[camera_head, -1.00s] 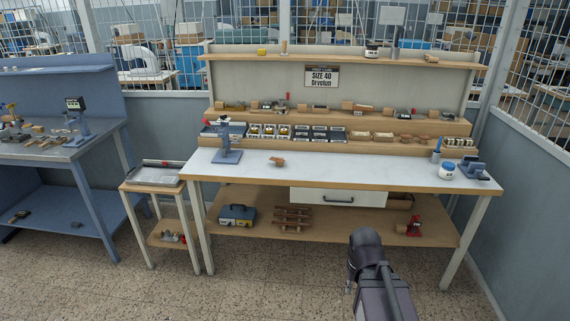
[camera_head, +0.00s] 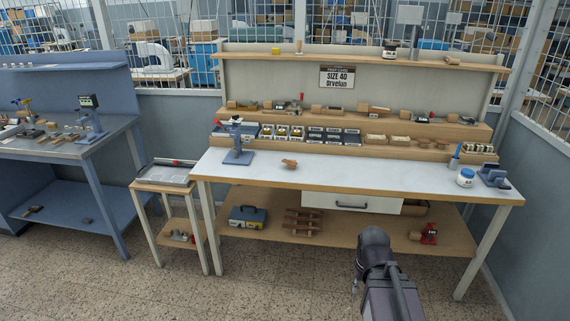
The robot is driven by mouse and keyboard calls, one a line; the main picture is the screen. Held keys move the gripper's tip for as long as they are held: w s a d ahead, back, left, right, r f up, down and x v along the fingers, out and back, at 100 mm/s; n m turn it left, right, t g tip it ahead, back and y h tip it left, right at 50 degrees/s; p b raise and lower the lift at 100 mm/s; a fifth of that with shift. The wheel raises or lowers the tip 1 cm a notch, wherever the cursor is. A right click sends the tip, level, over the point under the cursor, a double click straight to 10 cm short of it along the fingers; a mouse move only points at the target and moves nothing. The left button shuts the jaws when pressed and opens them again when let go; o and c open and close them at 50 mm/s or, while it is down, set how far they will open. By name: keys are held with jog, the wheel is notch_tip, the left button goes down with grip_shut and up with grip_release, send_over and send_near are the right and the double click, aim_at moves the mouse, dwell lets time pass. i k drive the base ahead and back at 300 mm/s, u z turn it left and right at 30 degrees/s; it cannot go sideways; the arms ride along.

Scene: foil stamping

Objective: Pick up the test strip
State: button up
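I cannot make out a test strip for certain at this distance. A small brown piece (camera_head: 289,163) lies on the white top of the workbench (camera_head: 350,174), right of a blue stamping press (camera_head: 238,147). My dark arm reaches up from the bottom right, in front of the bench. A small pale part at its lower left edge may belong to my gripper (camera_head: 355,286). The rest of the gripper is hidden behind the arm, so its opening does not show. Nothing held is visible.
A side stand (camera_head: 160,187) with a grey tray (camera_head: 167,174) stands left of the bench. A blue table (camera_head: 60,150) is farther left. A white jar (camera_head: 466,178) and a blue-grey device (camera_head: 494,177) stand at the bench's right end. The bench middle is mostly clear.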

aim_at(286, 162)
jog(key=i, duration=0.85)
jog(key=z, duration=0.05)
